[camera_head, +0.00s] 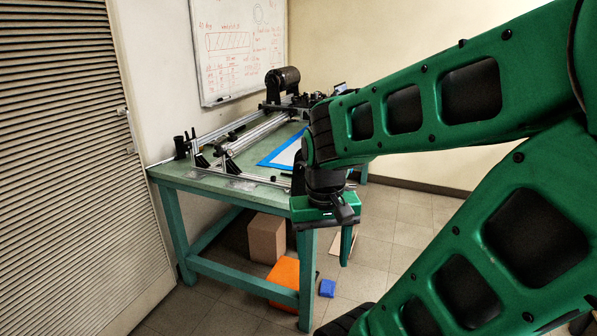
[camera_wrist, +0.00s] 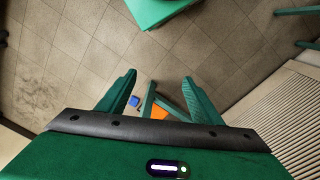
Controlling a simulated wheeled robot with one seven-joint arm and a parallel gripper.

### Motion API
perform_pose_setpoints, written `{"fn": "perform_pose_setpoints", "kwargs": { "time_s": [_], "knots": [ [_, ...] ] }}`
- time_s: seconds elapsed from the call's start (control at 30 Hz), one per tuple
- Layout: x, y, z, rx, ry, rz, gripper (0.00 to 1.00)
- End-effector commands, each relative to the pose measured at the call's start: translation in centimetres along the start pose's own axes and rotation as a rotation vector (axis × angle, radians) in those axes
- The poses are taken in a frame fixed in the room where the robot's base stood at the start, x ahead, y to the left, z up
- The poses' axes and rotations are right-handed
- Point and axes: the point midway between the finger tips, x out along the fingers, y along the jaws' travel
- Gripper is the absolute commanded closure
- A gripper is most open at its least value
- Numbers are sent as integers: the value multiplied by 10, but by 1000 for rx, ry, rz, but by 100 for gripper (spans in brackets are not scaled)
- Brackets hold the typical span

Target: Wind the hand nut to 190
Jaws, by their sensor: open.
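The hand nut cannot be made out in either view. A winding rig with long metal rails (camera_head: 252,136) and a dark cylinder (camera_head: 283,82) lies along the back of the green table (camera_head: 175,173). My gripper (camera_wrist: 160,88) is open in the wrist view, with its two green fingers apart and only floor and distant things between them. In the head view, my arm hides the table's right part and some of the rig. My gripper's green body shows in front of the table's near right corner, apart from the rig.
A cardboard box (camera_head: 266,238), an orange thing (camera_head: 284,279) and a small blue block (camera_head: 327,288) are on the floor under and beside the table. A blue-edged white sheet (camera_head: 283,152) lies on the table. A slatted shutter (camera_head: 70,150) stands left. A whiteboard (camera_head: 240,45) hangs behind.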

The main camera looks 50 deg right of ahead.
Motion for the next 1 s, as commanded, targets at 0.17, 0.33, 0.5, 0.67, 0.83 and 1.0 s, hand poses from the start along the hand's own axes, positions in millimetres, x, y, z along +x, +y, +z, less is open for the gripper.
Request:
{"fn": "perform_pose_setpoints", "kwargs": {
  "time_s": [0.17, 0.33, 0.5, 0.67, 0.83, 1.0],
  "knots": [
    [24, 20, -54, 261, 81, 140, 41],
    [41, 43, -109, 486, 235, 285, 41],
    [49, 62, -161, 653, 441, 409, 41],
    [47, 71, -210, 747, 676, 487, 41],
    [38, 64, -260, 775, 949, 510, 41],
    [27, 35, -305, 728, 1216, 462, 41]
  ]
}}
